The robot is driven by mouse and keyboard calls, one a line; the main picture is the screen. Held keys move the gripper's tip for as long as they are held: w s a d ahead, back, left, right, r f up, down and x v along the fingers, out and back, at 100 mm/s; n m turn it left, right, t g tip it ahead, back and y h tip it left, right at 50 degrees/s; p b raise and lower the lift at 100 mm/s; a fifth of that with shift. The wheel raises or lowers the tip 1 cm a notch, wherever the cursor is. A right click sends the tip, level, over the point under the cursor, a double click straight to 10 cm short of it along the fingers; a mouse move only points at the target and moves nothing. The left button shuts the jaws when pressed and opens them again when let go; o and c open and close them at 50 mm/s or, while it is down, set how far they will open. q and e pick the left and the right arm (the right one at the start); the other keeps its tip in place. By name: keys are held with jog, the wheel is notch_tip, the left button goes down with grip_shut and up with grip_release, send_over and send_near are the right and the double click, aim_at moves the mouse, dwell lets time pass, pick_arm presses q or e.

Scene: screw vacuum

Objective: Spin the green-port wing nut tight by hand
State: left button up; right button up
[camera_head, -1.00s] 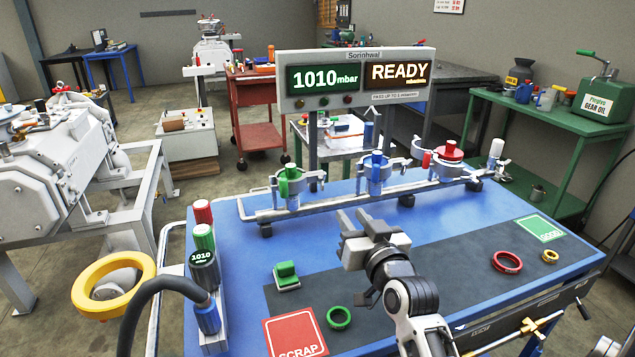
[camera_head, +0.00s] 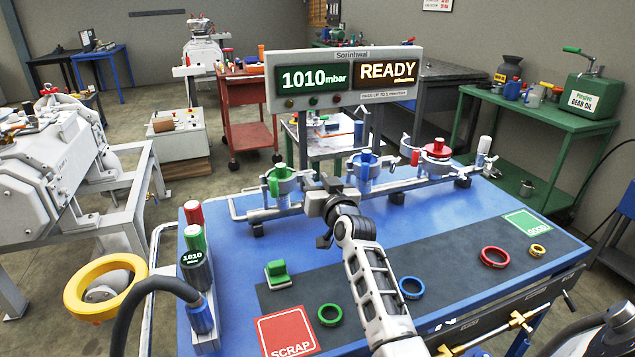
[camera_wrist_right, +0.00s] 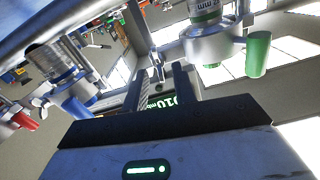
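The green port (camera_head: 280,184) stands at the left end of the metal manifold, inside a grey clamp. My right gripper (camera_head: 318,184) is at the clamp's right side, between the green port and the blue port (camera_head: 364,172). In the right wrist view my right gripper's dark fingers (camera_wrist_right: 158,85) are apart. A small metal piece near their tips may be the wing nut (camera_wrist_right: 157,72); whether they touch it I cannot tell. A green knob (camera_wrist_right: 257,53) hangs from the clamp on the right of that view. In the head view the gripper hides the wing nut. My left gripper is out of view.
The red port (camera_head: 436,152) is at the right. The display panel (camera_head: 345,78) stands behind the manifold, reading 1010 mbar and READY. On the table lie a green block (camera_head: 278,275), green ring (camera_head: 330,314), blue ring (camera_head: 411,287) and red ring (camera_head: 495,257). A black hose (camera_head: 140,290) arches at left.

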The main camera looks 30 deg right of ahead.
grip_shut()
pick_arm(q)
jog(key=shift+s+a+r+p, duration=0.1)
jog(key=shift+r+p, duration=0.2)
jog(key=shift+p, duration=0.6)
pick_arm(e)
jog(key=m, duration=0.4)
jog(key=shift+d+f+m, duration=0.1)
jog(key=shift+d+m, duration=0.05)
jog(key=shift+m, duration=0.15)
grip_release()
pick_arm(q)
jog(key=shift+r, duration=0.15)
